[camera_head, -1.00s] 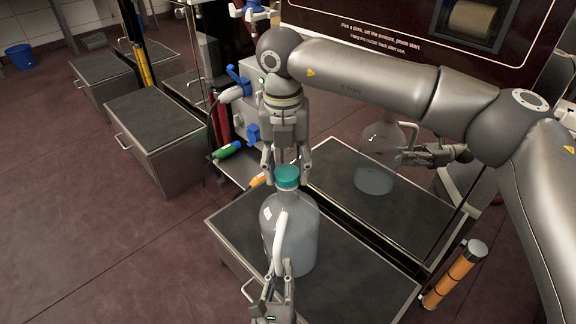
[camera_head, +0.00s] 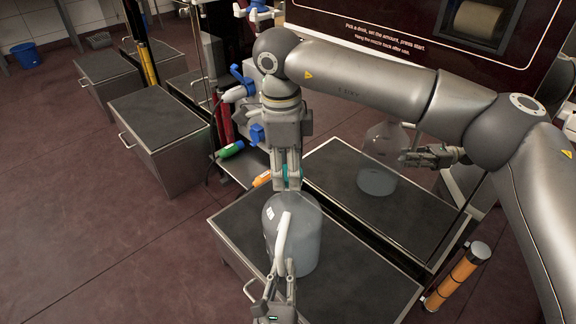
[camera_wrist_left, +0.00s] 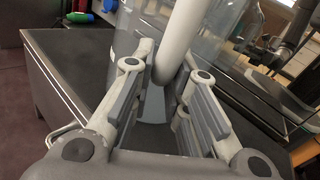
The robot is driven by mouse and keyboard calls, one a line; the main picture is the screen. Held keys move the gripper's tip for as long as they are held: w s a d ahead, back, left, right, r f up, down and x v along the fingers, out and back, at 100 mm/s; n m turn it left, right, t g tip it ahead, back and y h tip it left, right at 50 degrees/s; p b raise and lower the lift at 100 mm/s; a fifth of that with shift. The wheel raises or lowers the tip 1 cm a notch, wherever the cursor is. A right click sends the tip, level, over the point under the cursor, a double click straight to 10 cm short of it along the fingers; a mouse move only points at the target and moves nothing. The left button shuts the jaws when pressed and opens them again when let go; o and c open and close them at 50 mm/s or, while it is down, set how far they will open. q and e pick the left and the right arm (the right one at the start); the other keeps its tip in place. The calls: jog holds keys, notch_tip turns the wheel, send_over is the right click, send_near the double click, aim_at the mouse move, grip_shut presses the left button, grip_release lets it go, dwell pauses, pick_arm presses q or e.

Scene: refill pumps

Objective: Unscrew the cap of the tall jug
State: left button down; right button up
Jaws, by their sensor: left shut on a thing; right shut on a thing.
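The tall jug (camera_head: 305,240) is translucent, with a pale handle (camera_head: 283,238), and stands upright on a dark-topped cabinet (camera_head: 350,290). My left gripper (camera_head: 279,278) is shut on the lower part of the handle; in the left wrist view the handle (camera_wrist_left: 183,45) passes between the fingers (camera_wrist_left: 168,92). My right gripper (camera_head: 288,180) points down over the jug's neck and is shut on the teal cap (camera_head: 293,173). The fingers hide most of the cap and the neck, so I cannot tell whether the cap is still on the thread.
Behind the jug, a glossy panel shows what looks like a reflected jug (camera_head: 378,165) and gripper. Nozzles with blue and green parts (camera_head: 230,150) hang at left. Another cabinet (camera_head: 160,120) stands beyond open floor.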

pick_arm(q)
jog(key=shift+f, duration=0.1)
pick_arm(e)
jog(key=n, duration=0.6)
jog(key=shift+s, duration=0.1)
jog(key=n, duration=0.6)
jog(key=shift+s, duration=0.1)
jog(key=n, duration=0.6)
jog(key=shift+d, duration=0.15)
jog(key=n, duration=0.5)
jog(key=shift+d, duration=0.1)
jog(key=shift+s, duration=0.1)
jog(key=shift+r, duration=0.2)
jog(key=shift+r, duration=0.95)
jog(key=shift+r, duration=0.1)
